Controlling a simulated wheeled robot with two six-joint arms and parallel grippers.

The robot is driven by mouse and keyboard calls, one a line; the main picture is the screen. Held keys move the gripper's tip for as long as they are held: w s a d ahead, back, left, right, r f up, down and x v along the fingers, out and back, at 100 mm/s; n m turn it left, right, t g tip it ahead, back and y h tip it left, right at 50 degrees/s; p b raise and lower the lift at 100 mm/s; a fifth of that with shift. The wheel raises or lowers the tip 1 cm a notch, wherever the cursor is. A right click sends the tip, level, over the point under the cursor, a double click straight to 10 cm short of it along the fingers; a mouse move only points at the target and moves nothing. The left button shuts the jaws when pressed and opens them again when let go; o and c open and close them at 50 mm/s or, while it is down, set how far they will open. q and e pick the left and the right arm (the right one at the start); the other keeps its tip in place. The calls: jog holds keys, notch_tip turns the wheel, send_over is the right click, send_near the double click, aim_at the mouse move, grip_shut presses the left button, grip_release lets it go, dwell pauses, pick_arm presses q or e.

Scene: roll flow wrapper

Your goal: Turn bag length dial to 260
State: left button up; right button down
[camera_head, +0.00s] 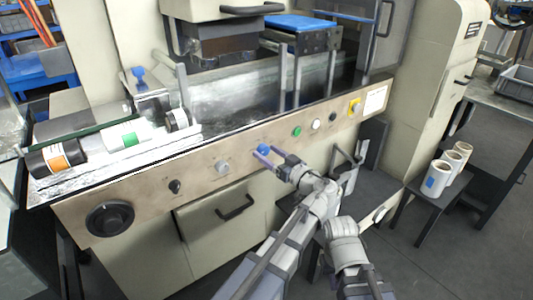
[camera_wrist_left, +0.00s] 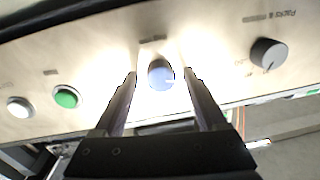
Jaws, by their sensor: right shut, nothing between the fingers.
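A blue dial (camera_head: 263,149) sits on the tan control panel of the machine. In the left wrist view the blue dial (camera_wrist_left: 160,75) shows a pale pointer mark toward the right; the label by it is too small to read. My left gripper (camera_head: 264,156) is at this dial. In the left wrist view its two fingers (camera_wrist_left: 159,80) stand on either side of the dial, with a visible gap to each side. The left gripper is open. My right arm is at the lower middle of the head view; its gripper is small and hard to make out, shut and empty.
A grey dial (camera_head: 222,167) and a black knob (camera_head: 175,187) lie left of the blue dial. A green button (camera_head: 297,131) and a white button (camera_head: 316,124) lie right of it. A large black handwheel (camera_head: 110,218) is at the panel's left end. White rolls (camera_head: 436,178) stand on the right.

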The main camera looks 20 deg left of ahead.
pick_arm(q)
grip_shut()
dwell(0.4)
jog(key=shift+m, duration=0.3)
jog(key=m, duration=0.4)
jog(key=shift+m+t+b, duration=0.3)
jog(key=shift+b, duration=0.05)
jog(key=m, duration=0.4)
jog(key=shift+s+a+m, duration=0.1)
jog(key=shift+m, duration=0.2)
jog(key=m, duration=0.5)
jog(key=shift+m+t+b, duration=0.3)
jog(key=shift+t, duration=0.1)
jog(key=m, duration=0.5)
jog(key=shift+m, duration=0.3)
